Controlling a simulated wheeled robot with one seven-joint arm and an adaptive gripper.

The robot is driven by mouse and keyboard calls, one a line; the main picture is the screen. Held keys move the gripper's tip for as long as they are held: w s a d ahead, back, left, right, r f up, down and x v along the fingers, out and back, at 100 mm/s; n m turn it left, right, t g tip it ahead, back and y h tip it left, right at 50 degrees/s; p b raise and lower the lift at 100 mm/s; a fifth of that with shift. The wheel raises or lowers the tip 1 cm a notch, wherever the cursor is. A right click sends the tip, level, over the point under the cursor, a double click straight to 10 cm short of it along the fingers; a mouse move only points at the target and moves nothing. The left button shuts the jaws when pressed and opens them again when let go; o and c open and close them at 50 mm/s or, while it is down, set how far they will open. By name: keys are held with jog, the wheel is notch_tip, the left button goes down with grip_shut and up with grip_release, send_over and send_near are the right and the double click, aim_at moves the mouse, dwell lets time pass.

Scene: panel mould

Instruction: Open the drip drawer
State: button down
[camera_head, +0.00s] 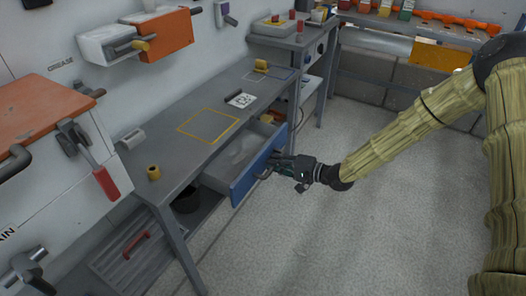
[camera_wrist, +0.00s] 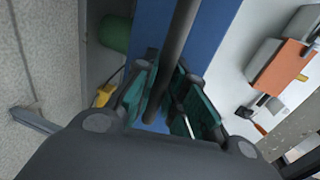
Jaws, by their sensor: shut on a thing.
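The drawer with a blue front (camera_head: 258,166) is under the grey workbench and stands partly pulled out, its grey inside showing. No label can be read on it. A dark bar handle (camera_head: 264,172) is on its front. My gripper (camera_head: 276,168) is at this handle, coming from the right. In the wrist view, my gripper (camera_wrist: 168,112) has its green-padded fingers shut on the dark handle bar (camera_wrist: 181,38), with the blue front (camera_wrist: 212,28) behind it. The far end of the handle is hidden.
A slatted grey panel with a red handle (camera_head: 137,245) is below at the left. The floor (camera_head: 340,235) in front of the drawer is clear.

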jog(key=shift+f+v, duration=0.25)
jog(key=shift+v, duration=0.95)
jog(key=c, duration=1.5)
grip_release()
jog(key=shift+o, duration=0.2)
jog(key=shift+s+d, duration=0.1)
jog(key=v, duration=1.2)
